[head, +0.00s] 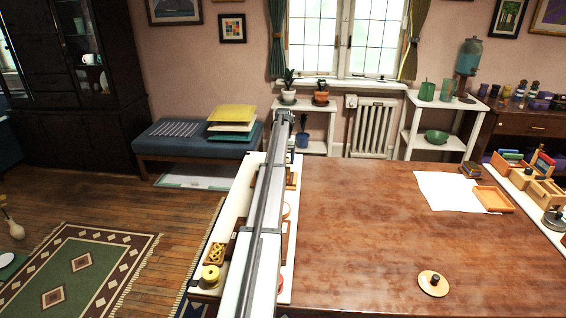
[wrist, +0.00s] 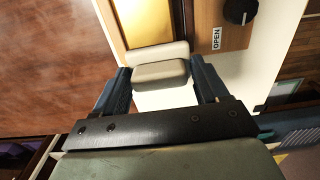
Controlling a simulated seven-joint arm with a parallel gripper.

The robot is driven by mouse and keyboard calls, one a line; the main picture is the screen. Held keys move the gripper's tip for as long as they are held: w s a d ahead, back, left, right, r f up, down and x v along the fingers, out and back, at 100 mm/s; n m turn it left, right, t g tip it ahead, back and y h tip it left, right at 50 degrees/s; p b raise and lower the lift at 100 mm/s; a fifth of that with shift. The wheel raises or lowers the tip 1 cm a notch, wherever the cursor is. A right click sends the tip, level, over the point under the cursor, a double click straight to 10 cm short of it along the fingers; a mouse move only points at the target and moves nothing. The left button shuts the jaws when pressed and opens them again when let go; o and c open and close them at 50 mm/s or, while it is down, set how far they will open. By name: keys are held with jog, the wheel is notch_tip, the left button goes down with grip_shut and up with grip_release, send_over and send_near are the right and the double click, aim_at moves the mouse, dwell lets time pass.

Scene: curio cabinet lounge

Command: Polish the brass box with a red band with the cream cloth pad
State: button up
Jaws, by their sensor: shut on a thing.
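In the wrist view my gripper (wrist: 160,82) is shut on the cream cloth pad (wrist: 160,73), a pale rounded block between its two blue-grey fingers. Just beyond the pad, at the top edge, is a shiny gold surface (wrist: 144,20), which looks like part of the brass box. No red band shows on the visible part, and the rest is cut off by the frame. The pad's far edge meets the gold surface in the picture; I cannot tell whether they touch. In the head view my arm hides this area.
A wooden piece with a black knob (wrist: 240,11) and an OPEN label (wrist: 216,38) stands right of the gold surface. A white strip (head: 228,215) with small items lies along the left side of the brown table (head: 360,230). The table's middle is clear. A round lidded disc (head: 425,287) lies at front right.

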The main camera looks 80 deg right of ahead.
jog(key=shift+r, duration=4.1)
